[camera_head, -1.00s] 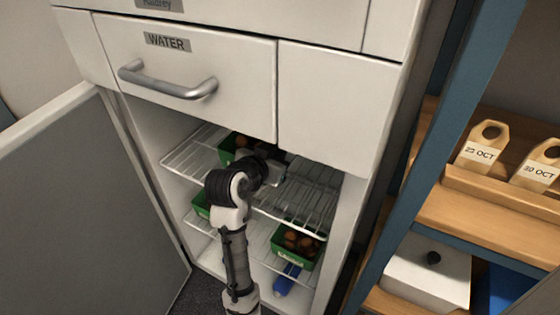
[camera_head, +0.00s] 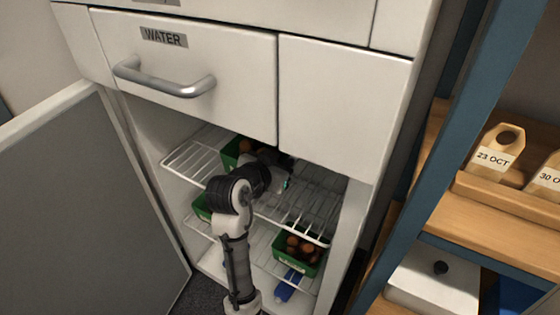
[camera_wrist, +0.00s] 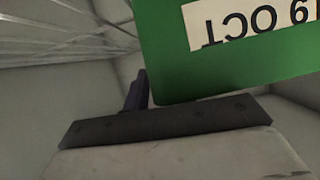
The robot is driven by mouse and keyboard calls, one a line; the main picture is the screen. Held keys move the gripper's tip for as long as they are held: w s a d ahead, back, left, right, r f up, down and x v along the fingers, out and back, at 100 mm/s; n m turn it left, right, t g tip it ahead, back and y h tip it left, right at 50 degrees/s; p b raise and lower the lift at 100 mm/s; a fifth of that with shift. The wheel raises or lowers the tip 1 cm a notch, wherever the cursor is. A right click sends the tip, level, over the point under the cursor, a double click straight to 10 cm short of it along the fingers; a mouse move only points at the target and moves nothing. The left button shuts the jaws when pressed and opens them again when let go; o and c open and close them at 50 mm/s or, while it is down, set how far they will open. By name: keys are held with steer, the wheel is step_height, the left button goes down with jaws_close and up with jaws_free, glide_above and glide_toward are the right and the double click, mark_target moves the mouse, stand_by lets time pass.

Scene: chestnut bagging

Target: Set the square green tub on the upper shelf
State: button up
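A green tub (camera_head: 230,153) with brown chestnuts is at the upper wire shelf (camera_head: 190,163), at its back left, partly hidden by my arm. My gripper (camera_head: 284,180) is at that shelf, just right of this tub. In the wrist view a green tub (camera_wrist: 175,60) with an upside-down "9 OCT" label fills the upper right, very close to my gripper. One dark finger (camera_wrist: 137,92) shows at the tub's left edge; the other finger is hidden. Whether the fingers grip the tub cannot be told.
Green tubs stand on the lower shelf, at left (camera_head: 202,207) and at right (camera_head: 300,248) with chestnuts. A blue item (camera_head: 288,285) lies below. The open door (camera_head: 90,190) is at left, the WATER drawer (camera_head: 190,75) above. A wooden rack (camera_head: 490,215) stands at right.

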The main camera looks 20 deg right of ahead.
steer(key=shift+r, duration=0.15)
steer(key=shift+s+a+r, duration=0.1)
steer(key=shift+a, duration=0.05)
steer(key=p+v, duration=1.1)
steer(key=p, duration=0.1)
steer(key=shift+r, duration=0.25)
steer(key=shift+s+a+f, duration=0.1)
steer(key=shift+s+a, duration=0.1)
steer(key=shift+a, duration=0.1)
